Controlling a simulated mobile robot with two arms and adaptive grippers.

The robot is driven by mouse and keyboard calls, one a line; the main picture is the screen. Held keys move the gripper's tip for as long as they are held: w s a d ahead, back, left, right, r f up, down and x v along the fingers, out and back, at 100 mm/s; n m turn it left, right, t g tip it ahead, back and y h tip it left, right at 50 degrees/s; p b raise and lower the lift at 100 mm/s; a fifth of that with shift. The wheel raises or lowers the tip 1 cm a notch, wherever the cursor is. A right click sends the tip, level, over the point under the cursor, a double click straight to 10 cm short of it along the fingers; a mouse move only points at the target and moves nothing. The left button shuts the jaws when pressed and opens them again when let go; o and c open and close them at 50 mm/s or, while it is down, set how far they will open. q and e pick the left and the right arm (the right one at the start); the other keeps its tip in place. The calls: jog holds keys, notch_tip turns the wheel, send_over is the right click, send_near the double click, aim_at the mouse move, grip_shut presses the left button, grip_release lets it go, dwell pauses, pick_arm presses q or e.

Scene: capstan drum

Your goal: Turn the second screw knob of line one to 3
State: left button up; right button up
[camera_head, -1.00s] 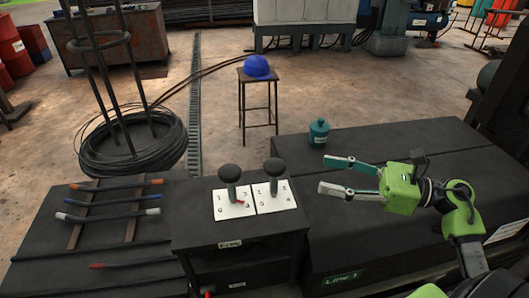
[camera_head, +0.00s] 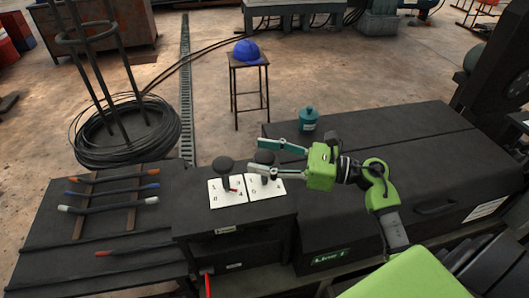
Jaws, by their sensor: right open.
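Two black screw knobs stand on the dark box by the Line 1 label, each on a white numbered plate. The left knob (camera_head: 223,165) is upright, with a small red pointer at its base. The second knob (camera_head: 264,157) is at the right on its own plate (camera_head: 272,188). My right gripper (camera_head: 255,156) reaches in from the right and is open. Its two fingers appear on either side of the second knob; I cannot tell whether they touch it. The lower finger partly covers that knob's stem and plate, and its pointer is hidden. My left gripper is out of view.
A teal pot (camera_head: 308,119) stands on the black bench (camera_head: 420,145) behind my right gripper. A stool (camera_head: 251,92) with a blue cap (camera_head: 247,51) stands behind. Several rods (camera_head: 110,208) lie on the left table. A green Line 1 label (camera_head: 330,257) is on the bench front.

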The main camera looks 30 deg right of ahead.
jog(key=c, duration=1.1)
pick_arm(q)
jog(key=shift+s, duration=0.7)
pick_arm(e)
jog(key=shift+s, duration=0.1)
jog(key=shift+m+t+h, duration=0.3)
jog(key=shift+t, duration=0.1)
jog(key=shift+m+t+h, duration=0.5)
jog(key=shift+h, duration=0.1)
jog(key=shift+r+m+t+h+p, duration=0.15)
jog(key=shift+m+t+h+p, duration=0.45)
jog(key=shift+m+h+p, duration=0.25)
jog(key=m+t+h+p, duration=0.2)
jog(key=m+h+p, duration=0.1)
jog(key=h+p, duration=0.1)
jog(key=shift+h, duration=0.65)
pick_arm(q)
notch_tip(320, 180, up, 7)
jog(key=p, duration=0.1)
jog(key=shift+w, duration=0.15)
pick_arm(e)
jog(key=shift+m+t+h, duration=0.4)
jog(key=shift+m+h, duration=0.45)
jog(key=shift+h, duration=0.15)
